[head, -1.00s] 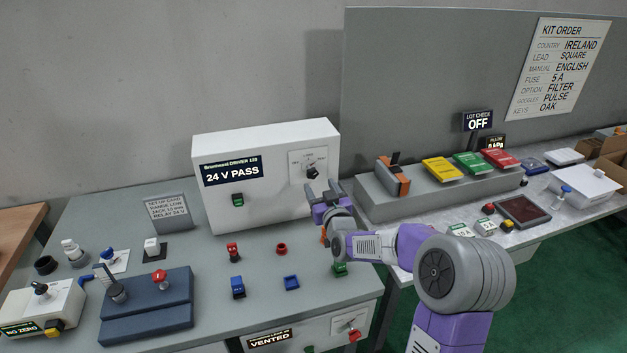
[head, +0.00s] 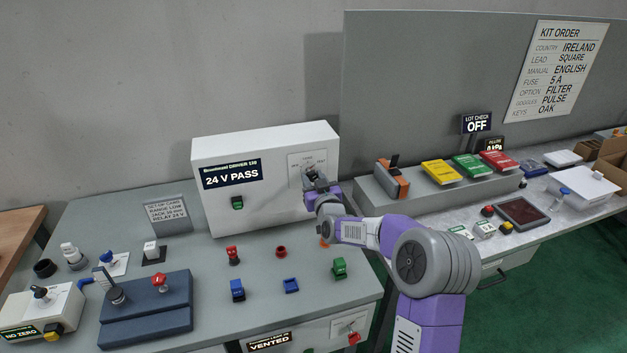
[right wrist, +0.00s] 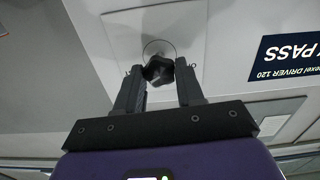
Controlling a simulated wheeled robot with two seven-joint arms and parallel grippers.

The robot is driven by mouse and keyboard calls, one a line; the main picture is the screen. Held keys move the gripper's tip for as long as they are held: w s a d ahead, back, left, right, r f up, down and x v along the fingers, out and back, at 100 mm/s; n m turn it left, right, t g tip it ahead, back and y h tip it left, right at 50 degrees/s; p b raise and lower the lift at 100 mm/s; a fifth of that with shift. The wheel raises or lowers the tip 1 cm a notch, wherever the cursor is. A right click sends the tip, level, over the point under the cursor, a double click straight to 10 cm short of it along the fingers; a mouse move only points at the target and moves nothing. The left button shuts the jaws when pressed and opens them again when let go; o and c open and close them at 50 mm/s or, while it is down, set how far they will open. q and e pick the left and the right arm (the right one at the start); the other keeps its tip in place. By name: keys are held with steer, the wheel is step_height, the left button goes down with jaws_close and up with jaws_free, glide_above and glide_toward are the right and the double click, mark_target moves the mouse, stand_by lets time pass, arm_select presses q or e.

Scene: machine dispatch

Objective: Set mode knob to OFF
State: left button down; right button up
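The mode knob (head: 309,171), a dark knob on a pale plate, is on the right of the front of the white driver box (head: 265,203). The small markings around it are too small to read surely. My right gripper (head: 318,184) is up at the knob and partly covers it. In the right wrist view, the dark lobed knob (right wrist: 158,70) lies ahead of and between the tips of my open right gripper (right wrist: 158,82). Gaps show at both sides, and I cannot tell whether a finger touches it. My left gripper is not in view.
The box display (head: 232,174) reads "24 V PASS", with a green button (head: 237,203) below. Red, blue and green parts lie on the grey bench (head: 260,262) in front. A grey ledge (head: 440,190) with coloured packs stands to the right.

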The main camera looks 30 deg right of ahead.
steer(key=c, duration=0.5)
steer(key=shift+c, duration=0.2)
